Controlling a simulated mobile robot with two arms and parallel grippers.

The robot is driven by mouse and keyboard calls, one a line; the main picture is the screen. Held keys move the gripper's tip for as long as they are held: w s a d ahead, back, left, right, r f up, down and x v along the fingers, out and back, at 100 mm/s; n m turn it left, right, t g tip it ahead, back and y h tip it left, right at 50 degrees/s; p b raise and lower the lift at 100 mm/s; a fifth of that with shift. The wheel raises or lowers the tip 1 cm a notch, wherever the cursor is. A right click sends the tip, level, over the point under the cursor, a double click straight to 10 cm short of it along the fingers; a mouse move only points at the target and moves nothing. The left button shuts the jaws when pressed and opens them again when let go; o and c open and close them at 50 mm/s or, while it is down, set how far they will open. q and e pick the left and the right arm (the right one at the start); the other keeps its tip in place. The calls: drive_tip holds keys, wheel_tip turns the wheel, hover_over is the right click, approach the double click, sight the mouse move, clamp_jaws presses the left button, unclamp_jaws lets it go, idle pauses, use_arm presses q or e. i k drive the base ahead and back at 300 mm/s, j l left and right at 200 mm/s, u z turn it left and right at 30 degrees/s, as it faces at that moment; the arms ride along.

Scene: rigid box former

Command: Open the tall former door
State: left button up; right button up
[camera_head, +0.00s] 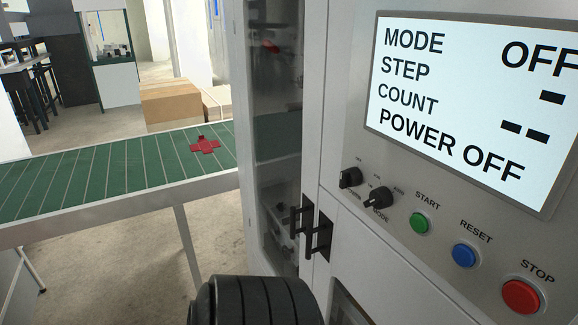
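The tall former door (312,90) is a light grey frame with a narrow clear panel (275,130), left of the control panel. It looks closed. Two black bar handles sit side by side near its lower right edge: a left one (296,222) and a right one (321,238). I cannot tell for certain which handle belongs to the tall door. A black ribbed part of my own arm shows at the bottom centre, below the handles and apart from them. Neither gripper shows in this view.
The control panel has a screen (470,105) reading POWER OFF, two black knobs, and green (420,222), blue (465,254) and red (521,295) buttons. A green conveyor (100,175) with a red cross-shaped piece (205,146) runs at left. Cardboard boxes (185,105) stand behind it.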

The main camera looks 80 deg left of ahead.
sight(316, 12)
drive_tip(key=k+j+u, duration=0.1)
drive_tip(key=u, duration=2.4)
